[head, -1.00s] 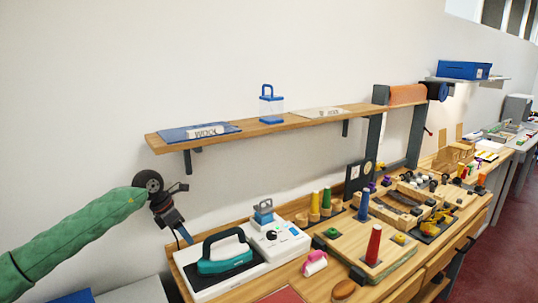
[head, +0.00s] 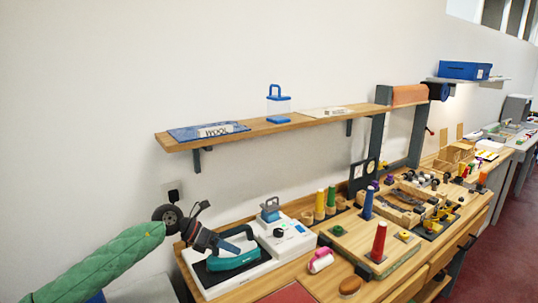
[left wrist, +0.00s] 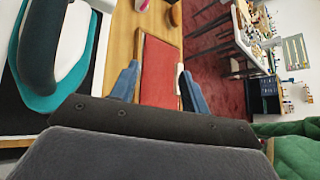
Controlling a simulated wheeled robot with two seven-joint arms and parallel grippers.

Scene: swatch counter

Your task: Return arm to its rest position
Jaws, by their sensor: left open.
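My left arm, in a green sleeve, comes in from the lower left in the head view. My left gripper (head: 213,243) is in front of the wall, overlapping the teal iron (head: 232,258) at the counter's left end; its fingertips are hard to make out there. In the left wrist view the two blue fingers of my left gripper (left wrist: 159,87) are spread apart with nothing between them. A red mat (left wrist: 160,70) shows beyond them, and the iron (left wrist: 40,50) is at the left. I cannot tell whether the gripper touches the iron. My right gripper is not in view.
A wooden shelf (head: 262,127) is on the wall above the gripper. The counter holds a white appliance (head: 290,238), a pegged board with a red cone (head: 379,242) and several small items. The wall left of the shelf is clear.

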